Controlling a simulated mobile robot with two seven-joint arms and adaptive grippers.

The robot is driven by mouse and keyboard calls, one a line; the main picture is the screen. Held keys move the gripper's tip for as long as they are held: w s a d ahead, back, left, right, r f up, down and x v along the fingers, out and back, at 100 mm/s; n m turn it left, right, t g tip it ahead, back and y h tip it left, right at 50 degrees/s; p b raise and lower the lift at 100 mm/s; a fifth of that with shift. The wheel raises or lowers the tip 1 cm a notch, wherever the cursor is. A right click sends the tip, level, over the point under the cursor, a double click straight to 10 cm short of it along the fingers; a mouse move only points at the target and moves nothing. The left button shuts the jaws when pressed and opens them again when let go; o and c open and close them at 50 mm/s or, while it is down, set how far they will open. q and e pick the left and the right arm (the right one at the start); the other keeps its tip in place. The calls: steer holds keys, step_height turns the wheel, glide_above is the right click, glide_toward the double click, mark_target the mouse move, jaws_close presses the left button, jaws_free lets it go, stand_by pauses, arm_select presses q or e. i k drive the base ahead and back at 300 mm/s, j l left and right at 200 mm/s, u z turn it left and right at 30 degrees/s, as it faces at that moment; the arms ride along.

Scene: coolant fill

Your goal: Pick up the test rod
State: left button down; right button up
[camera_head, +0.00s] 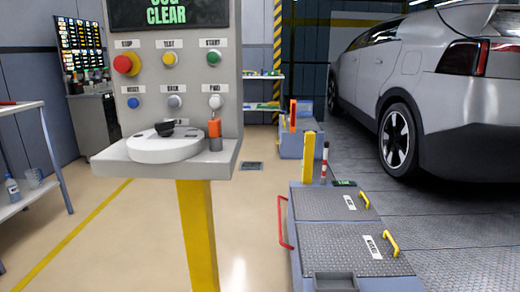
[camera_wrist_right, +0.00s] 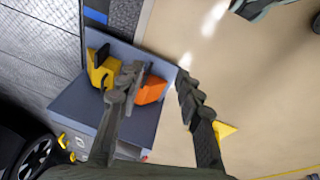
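Two rod-like things show in the head view, and I cannot tell for sure which is the test rod. A red-and-white banded upright rod (camera_head: 324,162) stands at the back of the blue-grey floor unit, beside a yellow post (camera_head: 308,157). An orange-topped piece with a grey lower part (camera_head: 214,132) stands upright on the console shelf. My left gripper is in neither view.
The console shelf (camera_head: 110,165) holds a round white base (camera_head: 165,149) with a black cup-like piece. The floor unit (camera_head: 330,206) has yellow handles and a red side rail (camera_head: 284,222). A silver car (camera_head: 440,70) stands at right. Open floor lies between console and unit.

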mark_target(326, 144)
steer(key=j, duration=0.3)
steer(key=i+j, duration=0.15)
steer(key=j, duration=0.15)
steer(key=i+j+u, duration=0.25)
steer(key=j+u, duration=0.2)
steer(key=j, duration=0.3)
steer(key=i+j+u, duration=0.75)
steer(key=i, duration=0.25)
steer(key=i+j+u, duration=0.3)
steer(key=i+l+z, duration=0.15)
steer(key=i+z, duration=0.65)
steer(key=i, duration=0.15)
steer(key=i+j+z, duration=0.2)
steer(key=i+z, duration=0.6)
steer(key=i, duration=0.4)
steer(key=i+j+z, duration=0.2)
steer(key=i+z, duration=0.2)
steer(key=i, duration=0.4)
steer(key=i+z, duration=0.45)
steer(key=i+j+z, duration=0.1)
steer(key=z, duration=0.4)
steer(key=i+j+z, duration=0.3)
steer(key=z, duration=0.15)
steer(key=i, duration=0.1)
